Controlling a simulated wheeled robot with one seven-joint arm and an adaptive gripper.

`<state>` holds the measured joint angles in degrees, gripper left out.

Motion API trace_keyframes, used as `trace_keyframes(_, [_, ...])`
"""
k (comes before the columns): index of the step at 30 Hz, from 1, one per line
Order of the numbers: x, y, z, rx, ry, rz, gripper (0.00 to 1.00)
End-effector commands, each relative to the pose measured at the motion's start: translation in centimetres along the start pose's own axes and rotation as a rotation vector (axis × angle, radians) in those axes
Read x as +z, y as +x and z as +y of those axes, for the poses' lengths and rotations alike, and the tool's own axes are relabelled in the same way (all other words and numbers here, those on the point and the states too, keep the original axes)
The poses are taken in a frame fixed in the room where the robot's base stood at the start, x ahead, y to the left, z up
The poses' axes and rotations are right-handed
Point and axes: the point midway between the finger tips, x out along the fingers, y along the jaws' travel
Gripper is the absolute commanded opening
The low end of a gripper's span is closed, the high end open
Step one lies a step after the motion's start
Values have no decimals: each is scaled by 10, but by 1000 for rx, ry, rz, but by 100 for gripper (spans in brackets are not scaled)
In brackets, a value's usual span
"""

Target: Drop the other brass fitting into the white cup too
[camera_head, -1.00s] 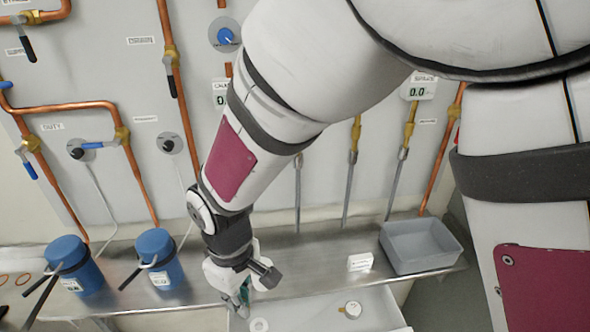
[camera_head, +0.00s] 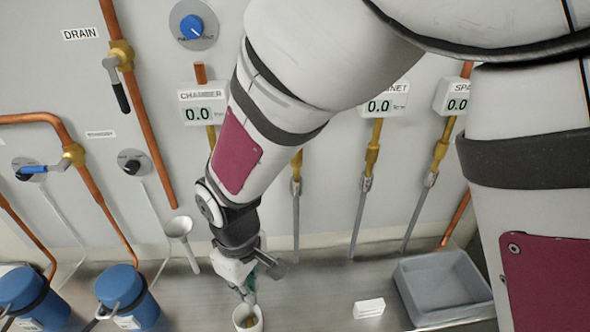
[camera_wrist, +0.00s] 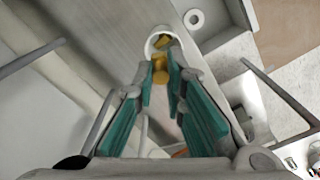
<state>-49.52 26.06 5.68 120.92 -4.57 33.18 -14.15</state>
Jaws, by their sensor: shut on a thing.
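The white cup (camera_head: 248,324) stands on the steel bench at the bottom of the head view. It also shows in the wrist view (camera_wrist: 149,45), just beyond my fingertips, with a brass fitting (camera_wrist: 163,40) inside it. My gripper (camera_head: 247,293) points down just above the cup. In the wrist view its teal fingers (camera_wrist: 161,76) are shut on another brass fitting (camera_wrist: 160,65), held at the tips by the cup's near rim. I cannot tell whether the held fitting is within the mouth.
A grey bin (camera_head: 445,285) and a small white label block (camera_head: 369,308) sit to the right. Blue canisters (camera_head: 127,290) stand at left. A white funnel (camera_head: 179,228) is behind the gripper.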

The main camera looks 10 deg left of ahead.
Motion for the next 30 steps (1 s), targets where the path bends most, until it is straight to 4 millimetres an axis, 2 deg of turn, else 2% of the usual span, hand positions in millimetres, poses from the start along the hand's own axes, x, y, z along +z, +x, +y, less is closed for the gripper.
trace_keyframes(3, [0,17,2,-1,-2,-2,0])
trace_keyframes(9, [0,34,2,0,-1,-1,0])
trace_keyframes(21, [0,38,0,0,0,0,0])
trace_keyframes(22, [0,38,0,0,0,0,14])
trace_keyframes(25, [0,38,0,0,0,0,35])
trace_keyframes(30, [0,38,0,0,0,0,35])
